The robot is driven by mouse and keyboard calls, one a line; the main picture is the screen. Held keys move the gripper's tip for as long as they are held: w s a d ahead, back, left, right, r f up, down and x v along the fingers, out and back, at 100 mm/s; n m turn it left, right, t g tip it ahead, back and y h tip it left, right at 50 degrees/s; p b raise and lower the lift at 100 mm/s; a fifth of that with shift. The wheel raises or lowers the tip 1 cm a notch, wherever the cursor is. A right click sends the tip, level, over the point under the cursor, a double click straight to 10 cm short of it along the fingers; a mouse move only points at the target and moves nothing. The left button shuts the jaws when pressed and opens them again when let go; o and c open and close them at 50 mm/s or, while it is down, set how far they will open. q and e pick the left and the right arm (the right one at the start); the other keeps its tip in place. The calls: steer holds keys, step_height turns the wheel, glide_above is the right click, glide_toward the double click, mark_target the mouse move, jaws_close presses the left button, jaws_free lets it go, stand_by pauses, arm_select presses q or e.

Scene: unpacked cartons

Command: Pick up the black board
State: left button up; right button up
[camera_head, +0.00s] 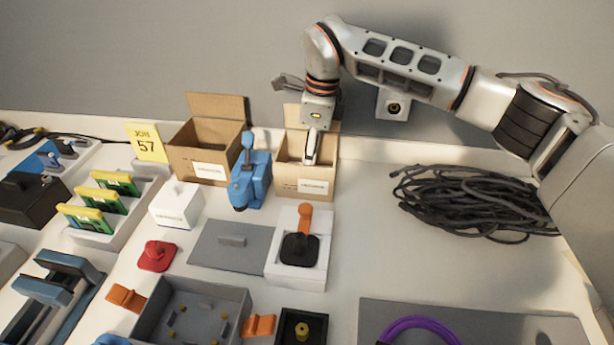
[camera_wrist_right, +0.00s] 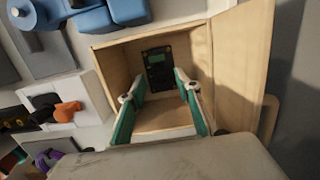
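My right gripper (camera_head: 311,155) points down into the carton's opening. Its green-padded fingers (camera_wrist_right: 159,78) are spread apart, with the board beyond and between them and nothing held. My left gripper is not in view.
Another open carton (camera_head: 203,155) and a blue clamp-like device (camera_head: 250,180) stand close on the left. A white block with an orange-handled black tool (camera_head: 298,247) is in front. A black cable coil (camera_head: 470,200) lies to the right. Bare table lies between.

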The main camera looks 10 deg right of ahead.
step_height(320, 180, down, 2)
steer(key=shift+a+f, duration=0.1)
steer(key=shift+f, duration=0.05)
steer(key=shift+w+f, duration=0.1)
steer(key=shift+f, duration=0.1)
steer(key=shift+r, duration=0.2)
jaws_close()
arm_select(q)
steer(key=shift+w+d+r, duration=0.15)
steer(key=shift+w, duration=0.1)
